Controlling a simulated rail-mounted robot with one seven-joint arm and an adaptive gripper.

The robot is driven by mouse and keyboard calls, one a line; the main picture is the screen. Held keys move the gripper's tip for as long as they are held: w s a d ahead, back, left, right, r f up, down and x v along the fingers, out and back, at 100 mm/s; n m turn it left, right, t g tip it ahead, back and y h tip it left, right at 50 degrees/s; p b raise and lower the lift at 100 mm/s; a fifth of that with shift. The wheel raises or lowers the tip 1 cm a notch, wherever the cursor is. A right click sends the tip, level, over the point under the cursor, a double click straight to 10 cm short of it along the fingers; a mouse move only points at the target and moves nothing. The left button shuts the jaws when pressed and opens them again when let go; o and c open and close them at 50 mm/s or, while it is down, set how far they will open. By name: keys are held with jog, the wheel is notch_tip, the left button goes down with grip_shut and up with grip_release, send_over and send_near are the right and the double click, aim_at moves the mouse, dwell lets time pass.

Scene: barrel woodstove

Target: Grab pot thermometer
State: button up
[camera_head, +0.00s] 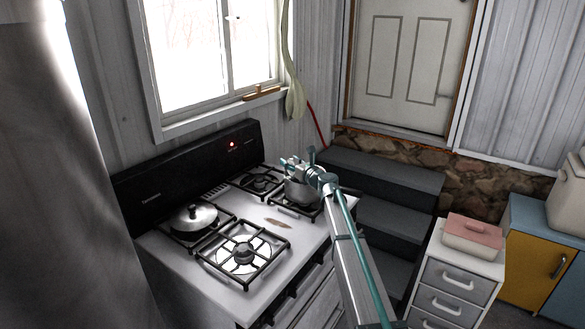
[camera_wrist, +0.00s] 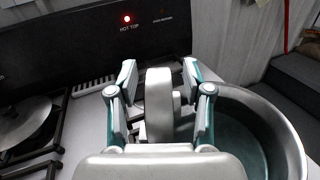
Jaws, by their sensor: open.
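The pot thermometer (camera_wrist: 158,105) is a thick, pale round dial seen edge-on, at the pot's left rim. My gripper (camera_wrist: 160,80) is open, with one finger on each side of the dial and a visible gap on both sides. The lower part of the thermometer is hidden behind my gripper. In the head view my gripper (camera_head: 293,164) is over the pot, and I cannot make out the thermometer there.
The white stove (camera_head: 190,275) has a black back panel (camera_head: 170,180) with a red light close behind my gripper. A lidded pan (camera_head: 194,217) sits on the left burner. Dark steps (camera_head: 380,170) stand to the right. A brown spoon rest (camera_head: 278,223) lies mid-stove.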

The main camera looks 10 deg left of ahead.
jog(key=shift+w+a, duration=0.35)
jog(key=shift+w, duration=0.05)
jog(key=shift+c, duration=0.3)
grip_shut()
jog(key=shift+r, duration=0.2)
